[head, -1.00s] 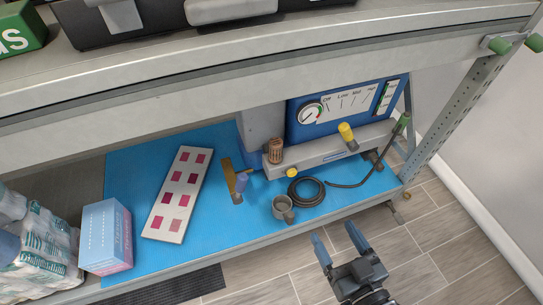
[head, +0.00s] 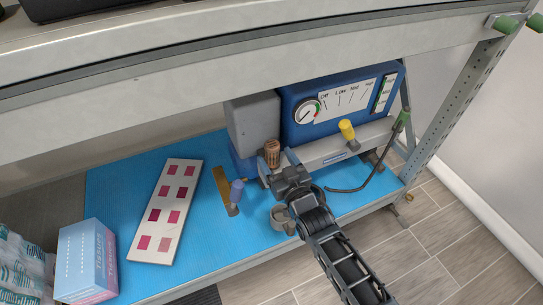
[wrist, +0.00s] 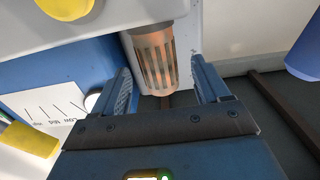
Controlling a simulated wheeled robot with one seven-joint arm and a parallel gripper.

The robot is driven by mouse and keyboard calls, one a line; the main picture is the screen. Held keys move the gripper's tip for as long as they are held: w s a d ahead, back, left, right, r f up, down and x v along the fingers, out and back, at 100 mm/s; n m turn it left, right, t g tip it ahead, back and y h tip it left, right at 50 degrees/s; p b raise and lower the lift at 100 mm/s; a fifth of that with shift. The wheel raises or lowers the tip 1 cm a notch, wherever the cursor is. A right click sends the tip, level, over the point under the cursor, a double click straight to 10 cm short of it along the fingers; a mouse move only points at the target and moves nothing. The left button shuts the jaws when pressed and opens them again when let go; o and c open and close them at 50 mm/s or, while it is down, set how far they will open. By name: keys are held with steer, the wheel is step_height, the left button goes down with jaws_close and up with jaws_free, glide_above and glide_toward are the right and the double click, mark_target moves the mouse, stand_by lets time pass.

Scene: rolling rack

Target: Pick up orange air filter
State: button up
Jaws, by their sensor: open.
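The orange air filter (head: 272,152) is a small slotted brown-orange cylinder on the grey front ledge of the blue machine. In the wrist view the air filter (wrist: 155,62) shows between the finger pads, with its near end close to them and a visible gap on each side. My gripper (head: 277,165) is open and empty in the head view, right in front of the filter. Both fingers of my gripper (wrist: 161,80) show in the wrist view. I cannot tell how deep the filter sits between them.
The blue machine (head: 300,128) has a dial and a yellow knob (head: 347,130). The rack's upper beam (head: 200,105) spans above. A sample board (head: 168,205) and tissue box (head: 88,262) lie left.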

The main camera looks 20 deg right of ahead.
mark_target(269, 147)
steer(key=w+b, duration=0.1)
steer(key=w, duration=0.4)
steer(key=shift+w, duration=0.15)
steer(key=c, duration=1.1)
steer(key=shift+o, duration=0.2)
steer(key=shift+r, duration=0.1)
step_height(269, 147, up, 10)
steer(key=p, duration=0.3)
